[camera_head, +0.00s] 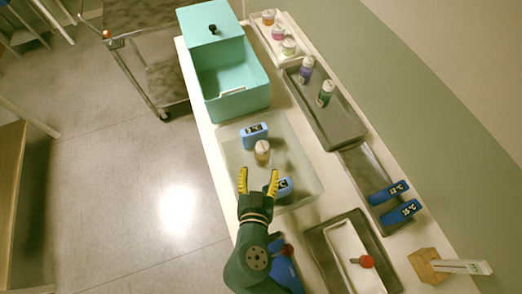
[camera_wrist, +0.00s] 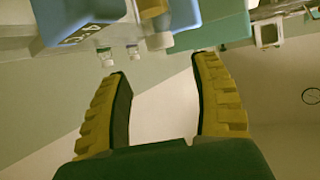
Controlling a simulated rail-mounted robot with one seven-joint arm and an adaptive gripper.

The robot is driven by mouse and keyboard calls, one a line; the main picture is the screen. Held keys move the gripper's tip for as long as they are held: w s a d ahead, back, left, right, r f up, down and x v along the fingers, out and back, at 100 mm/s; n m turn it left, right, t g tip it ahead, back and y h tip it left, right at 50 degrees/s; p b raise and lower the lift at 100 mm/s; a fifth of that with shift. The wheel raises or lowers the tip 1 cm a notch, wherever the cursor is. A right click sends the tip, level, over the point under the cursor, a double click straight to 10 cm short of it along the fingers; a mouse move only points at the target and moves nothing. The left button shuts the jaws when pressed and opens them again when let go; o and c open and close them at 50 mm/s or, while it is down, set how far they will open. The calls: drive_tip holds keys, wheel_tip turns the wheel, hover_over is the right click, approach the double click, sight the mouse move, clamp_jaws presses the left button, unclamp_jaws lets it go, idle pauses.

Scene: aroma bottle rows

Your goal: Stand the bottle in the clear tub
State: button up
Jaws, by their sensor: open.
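An amber bottle (camera_head: 262,155) with a pale cap stands upright in the clear tub (camera_head: 300,165). It also shows in the upside-down wrist view (camera_wrist: 152,8), its pale cap pointing down in the picture. My gripper (camera_head: 258,172) has its yellow fingers spread, with nothing between them. In the head view its fingertips are just in front of the bottle, apparently apart from it. In the wrist view the fingers (camera_wrist: 160,66) are open and the bottle lies beyond the gap. The tub's near left part is hidden by my gripper.
Two blue display blocks, one behind the bottle (camera_head: 254,130) and one beside my right finger (camera_head: 285,188), are in the tub. A teal box (camera_head: 235,104) stands behind. Trays with more bottles (camera_head: 326,93) and blue devices (camera_head: 388,193) line the right.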

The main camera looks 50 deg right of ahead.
drive_tip(key=w+a+r+n+t+y, duration=0.2)
drive_tip(key=w+r+t, duration=0.1)
drive_tip(key=r, duration=0.5)
drive_tip(key=w+a+r+n+t+y, duration=0.1)
drive_tip(key=w+a+r+t+y, duration=0.2)
drive_tip(key=r, duration=0.6)
drive_tip(key=w+a+r+n+t, duration=0.2)
drive_tip(key=w+r, duration=0.2)
drive_tip(key=r, duration=0.4)
drive_tip(key=s+a+r+n+t+y, duration=0.1)
drive_tip(key=a+r+n+t+y, duration=0.1)
drive_tip(key=r, duration=0.5)
drive_tip(key=s+a+r+n+t+y, duration=0.2)
drive_tip(key=r+n+t+y, duration=0.1)
drive_tip(key=r, duration=0.5)
drive_tip(key=shift+s+a+r+t, duration=0.2)
drive_tip(key=shift+s+a+t, duration=0.15)
drive_tip(key=shift+t, duration=0.15)
drive_tip(key=shift+w, duration=0.1)
